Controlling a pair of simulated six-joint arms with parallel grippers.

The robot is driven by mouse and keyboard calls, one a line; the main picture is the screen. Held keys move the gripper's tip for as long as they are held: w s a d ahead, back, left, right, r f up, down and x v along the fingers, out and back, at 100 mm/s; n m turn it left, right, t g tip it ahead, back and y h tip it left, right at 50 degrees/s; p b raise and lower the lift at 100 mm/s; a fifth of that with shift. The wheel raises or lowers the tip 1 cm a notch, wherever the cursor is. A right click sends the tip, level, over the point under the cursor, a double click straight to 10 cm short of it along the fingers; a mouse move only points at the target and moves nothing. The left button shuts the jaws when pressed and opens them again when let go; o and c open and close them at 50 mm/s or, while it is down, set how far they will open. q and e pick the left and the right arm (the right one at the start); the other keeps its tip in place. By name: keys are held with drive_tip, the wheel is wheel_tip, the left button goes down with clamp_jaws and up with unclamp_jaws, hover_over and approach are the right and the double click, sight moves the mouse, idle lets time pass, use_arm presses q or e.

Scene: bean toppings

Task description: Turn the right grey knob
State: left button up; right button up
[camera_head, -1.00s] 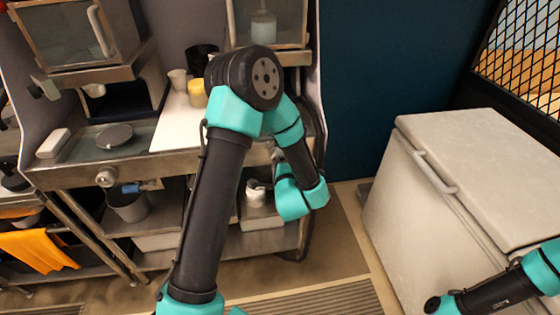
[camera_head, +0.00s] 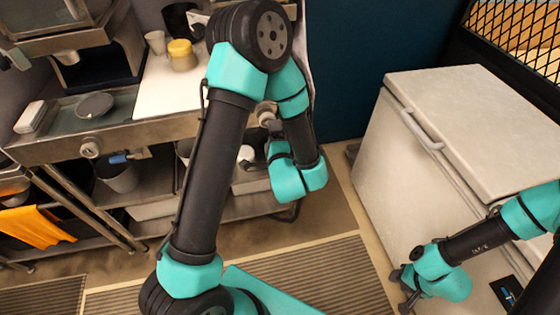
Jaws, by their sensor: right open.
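The right grey knob (camera_head: 266,117) shows on the counter's front edge, partly hidden by my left arm. The left grey knob (camera_head: 90,148) is on the same front edge, farther left. My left gripper (camera_head: 252,164) is a small dark shape beside the teal wrist, a little below the right knob. It is mostly hidden, and whether it touches anything or is open cannot be made out. My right gripper (camera_head: 403,290) is low at the right, open and empty in front of the white chest, far from both knobs.
A yellow-lidded jar (camera_head: 181,56) and a pale cup (camera_head: 155,42) stand on the white board (camera_head: 165,92). A grey bin (camera_head: 118,176) is on the shelf below. The white chest (camera_head: 455,125) stands at the right, with bare floor between it and the counter.

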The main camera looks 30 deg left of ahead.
use_arm(q)
drive_tip(key=v, duration=1)
drive_tip(key=shift+d, duration=0.1)
wheel_tip(320, 180, down, 17)
drive_tip(key=w+n+g+h, duration=0.2)
drive_tip(key=n+g+h, duration=0.3)
drive_tip(key=n+h, duration=0.4)
drive_tip(key=s+f+n+g+h, duration=0.4)
drive_tip(key=s+f+g+h, duration=0.2)
drive_tip(key=s+f+g, duration=0.2)
drive_tip(key=shift+s+f+n, duration=0.3)
drive_tip(key=shift+s+f, duration=0.05)
drive_tip(key=shift+c, duration=0.3)
